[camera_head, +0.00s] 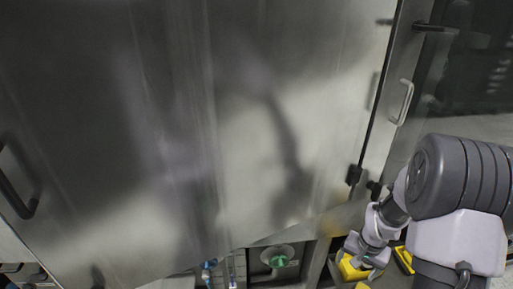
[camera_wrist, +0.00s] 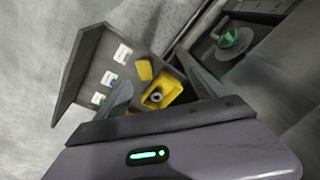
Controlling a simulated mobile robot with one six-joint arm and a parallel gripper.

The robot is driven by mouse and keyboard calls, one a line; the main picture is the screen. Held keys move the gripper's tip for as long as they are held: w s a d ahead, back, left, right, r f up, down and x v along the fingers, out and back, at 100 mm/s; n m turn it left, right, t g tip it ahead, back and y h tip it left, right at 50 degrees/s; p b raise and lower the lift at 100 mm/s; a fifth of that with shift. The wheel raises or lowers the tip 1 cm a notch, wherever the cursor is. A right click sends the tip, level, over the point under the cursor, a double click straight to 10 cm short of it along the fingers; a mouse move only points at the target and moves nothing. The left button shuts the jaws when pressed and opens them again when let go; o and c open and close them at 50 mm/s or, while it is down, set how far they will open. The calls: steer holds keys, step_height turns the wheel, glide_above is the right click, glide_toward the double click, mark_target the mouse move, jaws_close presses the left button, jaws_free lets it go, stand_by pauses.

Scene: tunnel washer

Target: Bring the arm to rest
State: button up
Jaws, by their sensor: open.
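My gripper (camera_wrist: 158,82) is open in the wrist view, with its two dark fingers spread apart. A yellow part (camera_wrist: 168,92) with a round metallic piece shows between and beyond the fingers; I cannot tell whether they touch it. In the head view my arm comes in from the right and reaches down to the lower right. Its end is near yellow parts (camera_head: 352,270) there, and the fingers are hard to make out.
A large steel machine panel (camera_head: 200,120) fills most of the head view. A door handle (camera_head: 404,102) juts out beside my arm. A green knob (camera_head: 278,261) sits in a recess below the panel. A dark tray-like panel (camera_wrist: 84,70) carries several white labels.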

steer(key=s+a+r+t, duration=0.1)
steer(key=a+r, duration=0.6)
steer(key=r, duration=0.6)
steer(key=s+a+r+n+t+y, duration=0.1)
steer(key=s+a+r, duration=0.6)
steer(key=s, duration=0.2)
steer(key=s+a+r+n+t+y, duration=0.1)
steer(key=s+a+r+t, duration=0.1)
steer(key=s+a+r, duration=0.5)
steer(key=shift+s+a+n, duration=0.3)
steer(key=shift+s+n, duration=0.1)
steer(key=shift+s, duration=0.45)
